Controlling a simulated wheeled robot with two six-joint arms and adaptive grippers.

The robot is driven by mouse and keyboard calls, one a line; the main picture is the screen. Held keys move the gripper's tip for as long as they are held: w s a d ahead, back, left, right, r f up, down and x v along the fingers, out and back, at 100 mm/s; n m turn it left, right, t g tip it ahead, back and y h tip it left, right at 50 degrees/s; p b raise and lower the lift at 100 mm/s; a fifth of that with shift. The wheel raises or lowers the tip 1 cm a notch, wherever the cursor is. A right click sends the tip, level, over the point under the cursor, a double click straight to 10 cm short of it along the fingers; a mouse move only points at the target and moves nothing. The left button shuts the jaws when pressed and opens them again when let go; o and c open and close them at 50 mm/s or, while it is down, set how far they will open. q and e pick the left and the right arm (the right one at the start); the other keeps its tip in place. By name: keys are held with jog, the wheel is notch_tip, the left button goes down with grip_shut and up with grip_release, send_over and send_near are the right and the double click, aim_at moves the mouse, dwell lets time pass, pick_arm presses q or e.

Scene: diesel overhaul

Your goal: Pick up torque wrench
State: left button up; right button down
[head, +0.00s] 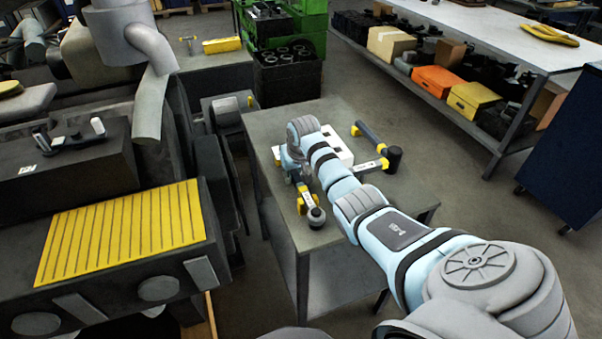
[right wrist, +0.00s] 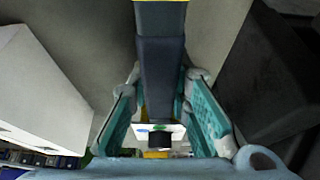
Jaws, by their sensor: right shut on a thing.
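The torque wrench (head: 309,199) is on or just above the grey table, at its front left in the head view. It has a yellow collar and a dark round head that points toward the front. My right gripper (head: 290,170) is at its rear part, mostly hidden behind my right arm. In the right wrist view, the wrench's dark grip (right wrist: 160,75) with a yellow band runs between the two teal finger pads of my right gripper (right wrist: 160,115), which is shut on it. I cannot tell whether the wrench touches the table. My left gripper is not in view.
A mallet (head: 378,146) and another yellow-and-metal tool (head: 372,164) lie on the table (head: 395,190), by a white box (head: 337,145) partly behind my arm. A dark machine with a yellow slatted panel (head: 125,228) stands left. A loaded shelf bench (head: 480,40) stands back right.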

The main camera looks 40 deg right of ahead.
jog(key=shift+r, duration=0.1)
dwell(0.3)
jog(key=shift+r, duration=0.2)
notch_tip(320, 180, up, 20)
jog(key=p, duration=0.2)
jog(key=shift+f, duration=0.25)
jog(key=c, duration=2)
grip_release()
jog(key=shift+c, duration=0.2)
grip_shut()
jog(key=shift+w, duration=0.1)
